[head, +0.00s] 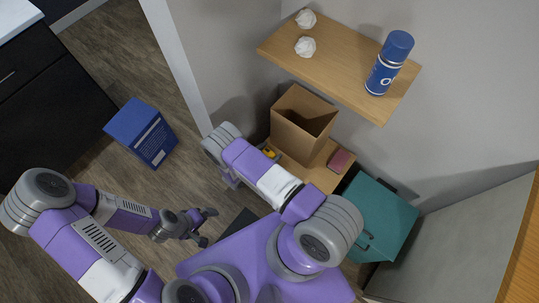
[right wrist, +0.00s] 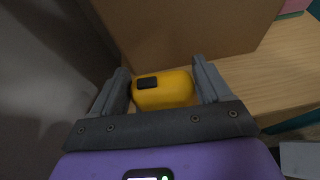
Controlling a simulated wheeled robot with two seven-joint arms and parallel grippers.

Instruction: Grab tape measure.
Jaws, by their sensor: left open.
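The tape measure is yellow with a dark patch. In the right wrist view the tape measure (right wrist: 165,90) lies between the two fingers of my right gripper (right wrist: 165,85), on or just above a wooden surface beside a cardboard box. The fingers are spread about as wide as it is; I cannot tell whether they press on it. In the head view the tape measure (head: 268,153) shows as a small yellow bit beside my right arm, which hides most of my right gripper. My left gripper (head: 207,227) is open and empty above the floor.
The open cardboard box (head: 303,125) stands on a low wooden shelf (head: 322,172) with a reddish block (head: 341,161). A higher shelf (head: 345,82) holds a blue spray can (head: 390,63) and crumpled white balls (head: 305,46). A teal bin (head: 385,215) stands right; a blue box (head: 141,133) stands on the floor.

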